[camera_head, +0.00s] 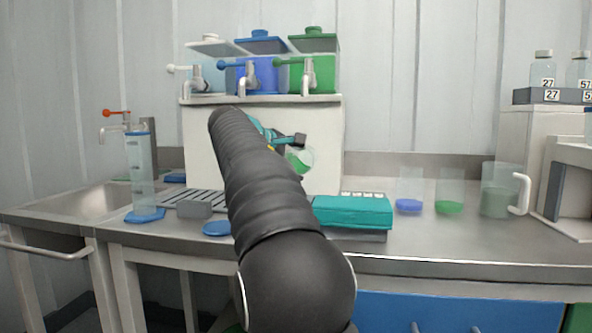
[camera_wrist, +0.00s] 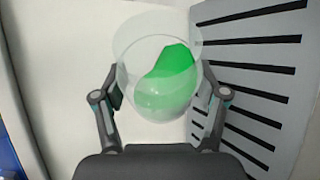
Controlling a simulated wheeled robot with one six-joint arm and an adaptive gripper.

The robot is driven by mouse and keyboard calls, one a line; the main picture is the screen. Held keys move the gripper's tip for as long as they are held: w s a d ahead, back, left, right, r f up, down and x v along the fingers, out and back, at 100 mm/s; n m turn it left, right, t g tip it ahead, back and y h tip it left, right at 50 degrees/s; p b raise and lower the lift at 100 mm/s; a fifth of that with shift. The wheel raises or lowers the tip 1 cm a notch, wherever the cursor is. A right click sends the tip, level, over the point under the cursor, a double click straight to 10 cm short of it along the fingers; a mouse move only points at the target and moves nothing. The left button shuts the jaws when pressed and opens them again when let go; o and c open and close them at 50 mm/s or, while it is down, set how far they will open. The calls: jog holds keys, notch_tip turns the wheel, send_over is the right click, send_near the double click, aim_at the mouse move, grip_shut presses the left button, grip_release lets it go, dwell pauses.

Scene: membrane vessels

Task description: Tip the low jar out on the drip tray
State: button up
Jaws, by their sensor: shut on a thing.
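The low jar (camera_head: 300,160) is a clear round vessel with green liquid, seen in front of the white dispenser stand and above the counter. My gripper (camera_head: 287,141) is shut on it; my arm hides part of both. In the wrist view the jar (camera_wrist: 150,75) sits between the two fingers, and the green liquid lies slanted toward one side, so the jar looks tilted. The drip tray (camera_head: 178,198) is a dark-slotted plate on the counter, partly behind my arm. Its slots also show at the right of the wrist view (camera_wrist: 262,55). No liquid stream is visible.
Three tanks with taps stand on the white stand (camera_head: 330,125). A teal box (camera_head: 352,210), a blue-tinted glass (camera_head: 409,190), a green-tinted glass (camera_head: 450,192) and a handled pitcher (camera_head: 496,190) stand to the right. A tall cylinder (camera_head: 142,172) and grey block (camera_head: 194,207) are left.

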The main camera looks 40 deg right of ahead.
jog(key=shift+s+r+m+t+b, duration=0.15)
jog(key=shift+r+m+t+b, duration=0.45)
jog(key=shift+b, duration=1.5)
jog(key=shift+s+r+m+t+h+b, duration=0.3)
jog(key=shift+r+m+t+h+b, duration=0.3)
jog(key=shift+m+b, duration=0.8)
jog(key=shift+s+a+r+m+t+h+b, duration=0.1)
jog(key=shift+s+r+m+t+h+b, duration=0.45)
jog(key=shift+m+t, duration=0.25)
jog(key=shift+s+r+m+t+h, duration=0.2)
jog(key=shift+r+m+t+h, duration=0.1)
jog(key=shift+m, duration=0.3)
